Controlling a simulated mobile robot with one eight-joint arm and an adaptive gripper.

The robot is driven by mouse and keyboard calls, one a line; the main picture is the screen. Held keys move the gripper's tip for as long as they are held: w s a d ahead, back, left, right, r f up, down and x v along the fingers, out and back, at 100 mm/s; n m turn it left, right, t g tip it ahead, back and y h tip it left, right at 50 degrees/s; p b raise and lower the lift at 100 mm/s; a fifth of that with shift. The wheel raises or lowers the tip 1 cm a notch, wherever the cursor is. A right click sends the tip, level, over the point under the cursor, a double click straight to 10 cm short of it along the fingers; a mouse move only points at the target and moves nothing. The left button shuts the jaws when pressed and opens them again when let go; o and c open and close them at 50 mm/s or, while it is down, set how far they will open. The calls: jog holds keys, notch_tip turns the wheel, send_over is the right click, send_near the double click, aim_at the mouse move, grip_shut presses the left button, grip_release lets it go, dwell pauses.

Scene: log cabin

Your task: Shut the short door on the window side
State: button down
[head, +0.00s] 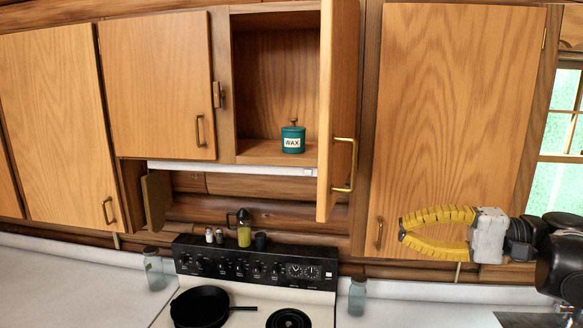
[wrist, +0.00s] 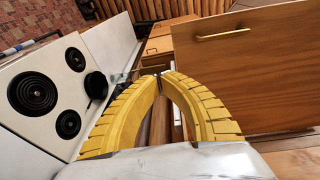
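The short door (head: 338,110) nearest the window among the short doors above the stove stands open, swung outward and seen nearly edge-on in the head view. Its brass handle (head: 346,165) is near the lower free edge. In the wrist view, a wooden panel (wrist: 245,80) with a brass handle (wrist: 222,34) fills the right side and appears to be this door's outer face. My gripper (head: 401,230) is right of the door and below its handle, apart from it in the head view. Its yellow fingers meet at the tips in the wrist view (wrist: 161,74), with nothing between them.
A teal wax jar (head: 293,137) stands inside the open cabinet. The other short door (head: 158,85) looks almost closed. A tall closed door (head: 455,110) is behind my gripper, beside the window (head: 562,130). Below are the stove (head: 255,290), a black pan (head: 200,307) and glass jars.

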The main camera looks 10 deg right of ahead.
aim_at(334, 204)
jog(key=shift+y, duration=0.5)
jog(key=w+a+r+p, duration=0.1)
jog(key=w+a, duration=0.1)
jog(key=a, duration=0.1)
jog(key=w+a+r+p, duration=0.1)
jog(key=a, duration=0.2)
jog(key=w+a+r+p, duration=0.1)
jog(key=w+a, duration=0.1)
jog(key=a, duration=0.1)
jog(key=shift+w+a, duration=0.25)
jog(key=shift+w, duration=0.05)
jog(key=shift+w+a, duration=0.3)
jog(key=shift+a, duration=0.15)
